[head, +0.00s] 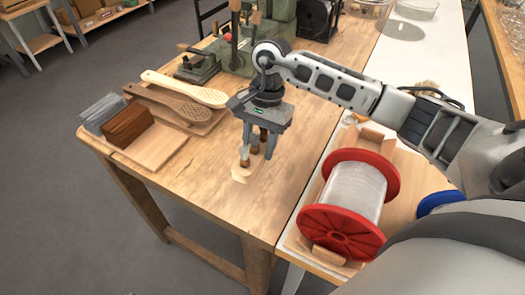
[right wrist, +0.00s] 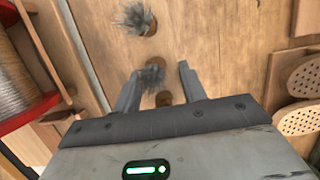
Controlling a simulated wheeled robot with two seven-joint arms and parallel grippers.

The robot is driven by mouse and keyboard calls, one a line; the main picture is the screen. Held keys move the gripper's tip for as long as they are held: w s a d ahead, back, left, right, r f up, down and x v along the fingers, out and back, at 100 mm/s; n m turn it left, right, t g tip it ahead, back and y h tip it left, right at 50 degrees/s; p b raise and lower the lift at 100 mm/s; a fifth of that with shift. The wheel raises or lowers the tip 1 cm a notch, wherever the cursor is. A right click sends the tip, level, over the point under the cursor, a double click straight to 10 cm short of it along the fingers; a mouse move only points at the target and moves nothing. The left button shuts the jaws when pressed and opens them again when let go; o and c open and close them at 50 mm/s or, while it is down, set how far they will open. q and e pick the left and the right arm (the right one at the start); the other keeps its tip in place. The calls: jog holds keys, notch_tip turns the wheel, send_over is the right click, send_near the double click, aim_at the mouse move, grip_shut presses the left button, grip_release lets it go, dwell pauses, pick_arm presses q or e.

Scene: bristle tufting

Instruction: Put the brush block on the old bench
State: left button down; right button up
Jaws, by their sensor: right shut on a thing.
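My right gripper (head: 258,147) is over the front part of the old wooden bench (head: 215,180), fingers down. Small brown pieces show at its fingers; in the right wrist view one brown piece with a grey bristle tuft (right wrist: 151,78) is between the fingers, and the gripper is shut on it. I cannot tell whether it touches the bench. A similar tufted piece (right wrist: 134,19) is beyond the fingertips. A pale brush block (head: 186,88) with holes and a darker brown one (head: 166,103) lie on the bench to the left. My left gripper is not in view.
A red spool of pale wire (head: 356,189) stands right of the gripper. A brown block (head: 128,124) and grey bundle (head: 101,111) are at the bench's left edge. A green machine (head: 236,52) stands at the back. The bench's front middle is mostly clear.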

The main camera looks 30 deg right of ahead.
aim_at(262, 155)
jog(key=f, duration=0.1)
jog(key=f+p, duration=0.1)
jog(key=f, duration=0.1)
jog(key=shift+s+d+f, duration=0.15)
jog(key=shift+d, duration=0.2)
jog(key=shift+f, duration=0.35)
jog(key=shift+f+b, duration=0.15)
jog(key=shift+b, duration=0.15)
jog(key=o, duration=1)
